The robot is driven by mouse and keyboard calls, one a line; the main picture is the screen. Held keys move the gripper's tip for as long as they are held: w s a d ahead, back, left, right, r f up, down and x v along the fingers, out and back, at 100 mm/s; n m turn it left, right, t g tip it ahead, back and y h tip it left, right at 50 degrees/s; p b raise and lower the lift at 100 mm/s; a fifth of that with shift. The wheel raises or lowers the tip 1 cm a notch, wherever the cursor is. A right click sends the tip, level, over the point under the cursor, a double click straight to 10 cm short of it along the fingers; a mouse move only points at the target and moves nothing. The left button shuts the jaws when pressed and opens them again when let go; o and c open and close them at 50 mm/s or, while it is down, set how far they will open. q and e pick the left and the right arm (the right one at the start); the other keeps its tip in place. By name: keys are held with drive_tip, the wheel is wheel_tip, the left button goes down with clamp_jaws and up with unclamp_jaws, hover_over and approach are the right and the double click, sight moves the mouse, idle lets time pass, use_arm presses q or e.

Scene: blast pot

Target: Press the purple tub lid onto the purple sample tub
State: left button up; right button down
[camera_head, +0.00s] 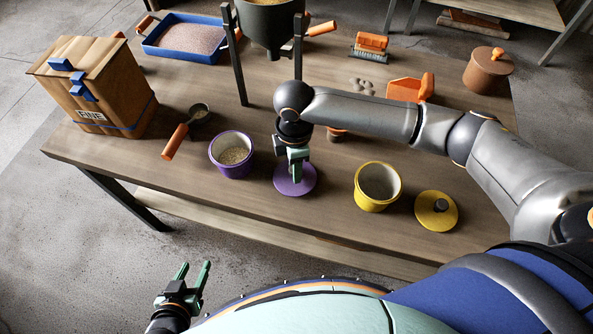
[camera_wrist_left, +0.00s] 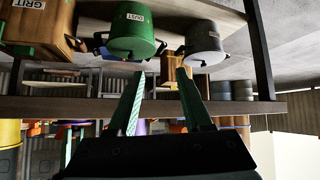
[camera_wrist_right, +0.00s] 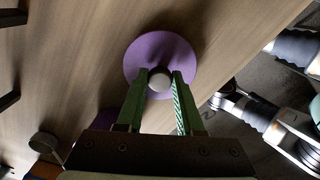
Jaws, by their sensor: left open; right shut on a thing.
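The purple sample tub (camera_head: 231,155) stands open on the table and holds a grainy tan material. The purple tub lid (camera_head: 296,183) lies at the table, just right of the tub and apart from it. My right gripper (camera_head: 295,177) points down at the lid and is shut on its knob; the right wrist view shows the fingers (camera_wrist_right: 159,82) on both sides of the pale knob, with the purple disc (camera_wrist_right: 160,50) around it. I cannot tell whether the lid touches the table. My left gripper (camera_head: 194,274) is open and empty in front of the table, also in the left wrist view (camera_wrist_left: 160,80).
A yellow tub (camera_head: 377,187) and its yellow lid (camera_head: 436,210) stand right of the purple lid. A scoop (camera_head: 184,130) lies left of the purple tub. A wooden FINE box (camera_head: 95,85), a blue tray (camera_head: 187,39) and a legged pot (camera_head: 268,25) stand behind.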

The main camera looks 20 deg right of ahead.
drive_tip(key=shift+r+p, duration=0.45)
drive_tip(key=shift+r, duration=0.2)
drive_tip(key=shift+r+p, duration=0.9)
drive_tip(key=shift+p, duration=0.2)
drive_tip(key=shift+r+p, duration=0.8)
drive_tip(key=shift+p, duration=0.2)
use_arm(q)
drive_tip(key=r, duration=0.3)
drive_tip(key=a+r, duration=0.1)
drive_tip(key=shift+s+r, duration=0.3)
drive_tip(key=shift+s, duration=0.1)
use_arm(e)
drive_tip(key=shift+f, duration=0.1)
